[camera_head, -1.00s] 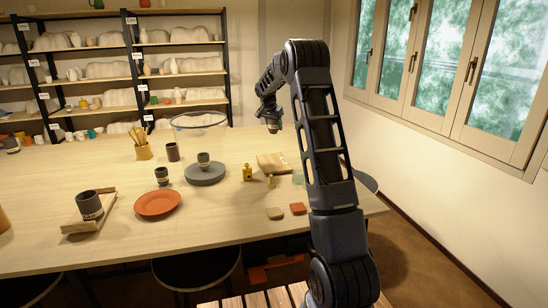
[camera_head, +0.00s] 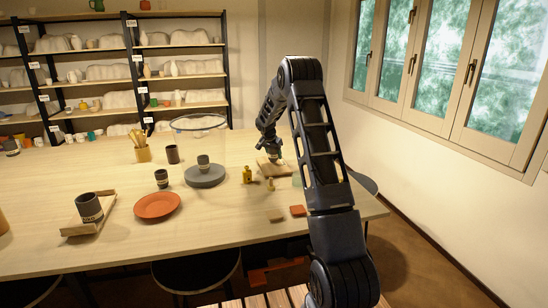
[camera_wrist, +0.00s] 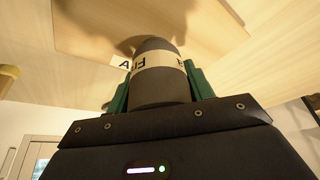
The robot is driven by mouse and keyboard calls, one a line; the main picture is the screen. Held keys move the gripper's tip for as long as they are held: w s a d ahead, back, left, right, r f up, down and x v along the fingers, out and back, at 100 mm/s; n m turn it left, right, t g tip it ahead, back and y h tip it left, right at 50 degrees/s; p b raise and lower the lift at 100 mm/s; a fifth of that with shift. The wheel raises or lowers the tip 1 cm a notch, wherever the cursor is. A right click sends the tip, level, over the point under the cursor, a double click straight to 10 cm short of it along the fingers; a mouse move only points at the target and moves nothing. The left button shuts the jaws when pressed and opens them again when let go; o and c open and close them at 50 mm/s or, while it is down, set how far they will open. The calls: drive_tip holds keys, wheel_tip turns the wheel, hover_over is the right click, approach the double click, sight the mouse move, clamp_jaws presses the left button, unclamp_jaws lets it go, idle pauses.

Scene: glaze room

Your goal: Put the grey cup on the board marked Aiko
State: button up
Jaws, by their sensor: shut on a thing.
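My gripper (camera_wrist: 158,92) has green fingers and is shut on the grey cup (camera_wrist: 160,65), a dark cup with a cream lettered band, in the wrist view. Behind the cup is a pale wooden board (camera_wrist: 85,25) with a white label; an "A" shows and the cup hides the rest. The cup's shadow falls on the board. In the head view my gripper (camera_head: 273,153) is low over the same board (camera_head: 267,171) at the table's right. I cannot tell whether the cup touches the board.
A second board (camera_head: 75,230) at the left bears another dark banded cup (camera_head: 89,207). An orange plate (camera_head: 157,206), a grey disc (camera_head: 205,177) with a small cup, and a yellow bottle (camera_head: 247,175) stand left of my gripper. Coasters (camera_head: 298,211) lie in front.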

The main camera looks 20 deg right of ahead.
drive_tip(key=shift+f, duration=0.6)
drive_tip(key=shift+f, duration=0.1)
drive_tip(key=o, duration=1)
drive_tip(key=shift+o, duration=0.2)
